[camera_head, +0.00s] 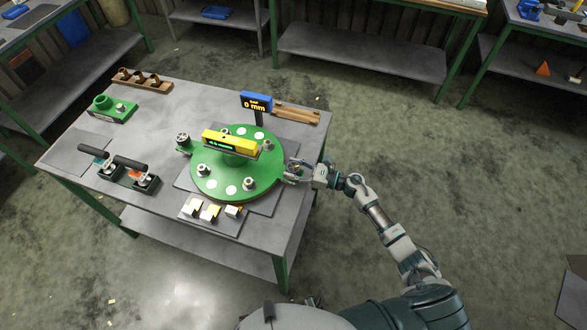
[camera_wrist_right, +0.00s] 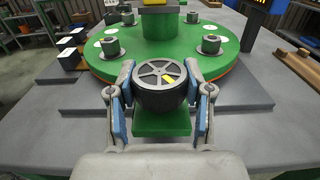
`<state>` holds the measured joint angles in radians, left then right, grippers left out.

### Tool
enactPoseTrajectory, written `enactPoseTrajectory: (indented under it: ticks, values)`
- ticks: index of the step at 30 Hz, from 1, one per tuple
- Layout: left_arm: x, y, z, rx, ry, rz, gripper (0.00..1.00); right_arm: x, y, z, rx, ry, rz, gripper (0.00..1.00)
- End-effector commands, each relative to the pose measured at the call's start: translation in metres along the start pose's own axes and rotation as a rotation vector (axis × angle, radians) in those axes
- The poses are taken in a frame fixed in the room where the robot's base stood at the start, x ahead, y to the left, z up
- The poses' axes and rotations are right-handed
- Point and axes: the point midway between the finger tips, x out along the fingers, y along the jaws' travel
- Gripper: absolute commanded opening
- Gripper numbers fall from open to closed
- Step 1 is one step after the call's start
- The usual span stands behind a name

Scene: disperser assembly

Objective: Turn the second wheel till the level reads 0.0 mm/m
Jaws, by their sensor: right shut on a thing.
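A round green plate (camera_head: 210,185) lies on the grey table, with several nuts and white discs on top. A yellow level (camera_head: 229,143) sits across its middle; its green display is too small for me to read. One wheel (camera_head: 183,140) is at the plate's left side. The other wheel (camera_wrist_right: 160,88), dark with grey spokes and a yellow mark, is on a green bracket at the plate's edge in the right wrist view. My right gripper (camera_head: 291,177) is shut on this wheel, one finger on each side. My left gripper is not in view.
A blue sign (camera_head: 256,103) reading 0 mm stands behind the plate. Black-handled tools (camera_head: 130,164) and a green block (camera_head: 112,108) are at the left. A wooden rack (camera_head: 142,80) is at the back.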

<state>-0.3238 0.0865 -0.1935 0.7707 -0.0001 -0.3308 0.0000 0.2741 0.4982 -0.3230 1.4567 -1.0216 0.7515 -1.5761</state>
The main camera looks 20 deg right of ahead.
Motion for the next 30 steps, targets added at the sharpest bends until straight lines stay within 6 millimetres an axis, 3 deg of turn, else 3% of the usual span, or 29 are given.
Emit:
enactPoseTrajectory:
  ticks: [5,6,8,20,23,30]
  values:
    - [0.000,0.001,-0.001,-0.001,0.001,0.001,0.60,-0.001,-0.001,-0.001,0.002,0.002,-0.003,0.16]
    - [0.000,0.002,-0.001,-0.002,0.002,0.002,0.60,-0.001,-0.001,-0.001,0.002,0.002,-0.003,0.60]
    - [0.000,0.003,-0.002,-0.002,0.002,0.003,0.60,-0.001,-0.001,-0.001,0.002,0.002,-0.003,0.75]
    - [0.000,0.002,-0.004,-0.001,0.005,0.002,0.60,-0.006,0.000,0.000,0.000,0.001,-0.001,0.76]
    - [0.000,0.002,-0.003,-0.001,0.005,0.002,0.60,-0.021,0.000,-0.002,0.001,0.004,-0.001,0.76]
    - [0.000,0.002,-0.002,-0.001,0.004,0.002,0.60,-0.075,0.000,-0.002,0.001,0.004,-0.001,0.76]
